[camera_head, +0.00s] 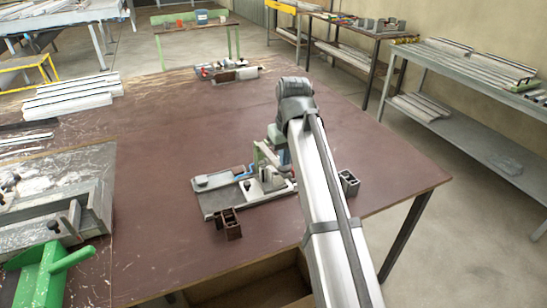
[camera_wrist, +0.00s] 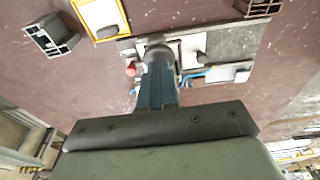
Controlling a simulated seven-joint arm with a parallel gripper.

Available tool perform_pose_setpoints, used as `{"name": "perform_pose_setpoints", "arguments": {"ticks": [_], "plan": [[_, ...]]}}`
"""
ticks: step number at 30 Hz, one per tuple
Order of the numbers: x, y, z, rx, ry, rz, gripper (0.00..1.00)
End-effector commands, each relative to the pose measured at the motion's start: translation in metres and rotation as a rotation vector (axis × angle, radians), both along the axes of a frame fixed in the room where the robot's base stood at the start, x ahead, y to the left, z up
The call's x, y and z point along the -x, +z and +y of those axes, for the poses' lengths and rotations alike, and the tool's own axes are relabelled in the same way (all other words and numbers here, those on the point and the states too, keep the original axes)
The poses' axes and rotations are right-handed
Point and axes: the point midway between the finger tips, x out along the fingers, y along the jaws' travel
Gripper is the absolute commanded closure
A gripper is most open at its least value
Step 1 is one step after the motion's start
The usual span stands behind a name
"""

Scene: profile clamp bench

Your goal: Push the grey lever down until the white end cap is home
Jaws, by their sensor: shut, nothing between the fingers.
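The clamp fixture, with its grey base plate (camera_head: 222,203), stands on the brown table; its plate also shows in the wrist view (camera_wrist: 232,42). My gripper (camera_wrist: 157,64) is shut and empty, its fingers over the fixture, close to a grey rounded part; I cannot tell whether they touch. That part may be the grey lever, but I cannot make the lever out surely. A white block (camera_head: 252,188) is on the fixture in the head view; I cannot tell whether it is the end cap. A red knob (camera_wrist: 131,70) shows beside my fingers. My arm hides the fixture's right side.
A brown profile piece (camera_head: 228,224) stands in front of the fixture. A dark-ended profile piece (camera_head: 349,182) stands to its right, also in the wrist view (camera_wrist: 51,36). A yellow-edged frame (camera_wrist: 101,17) is near it. The table (camera_head: 160,185) is clear left of the fixture.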

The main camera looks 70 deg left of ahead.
Motion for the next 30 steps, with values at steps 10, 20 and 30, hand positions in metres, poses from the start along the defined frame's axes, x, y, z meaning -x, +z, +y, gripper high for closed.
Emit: {"name": "perform_pose_setpoints", "arguments": {"ticks": [10, 20, 30], "plan": [[0.000, 0.020, 0.001, -0.001, 0.000, 0.000, 1.00], [0.000, 0.039, 0.001, -0.001, 0.000, 0.000, 1.00], [0.000, 0.055, 0.000, -0.001, 0.000, 0.000, 1.00]]}}
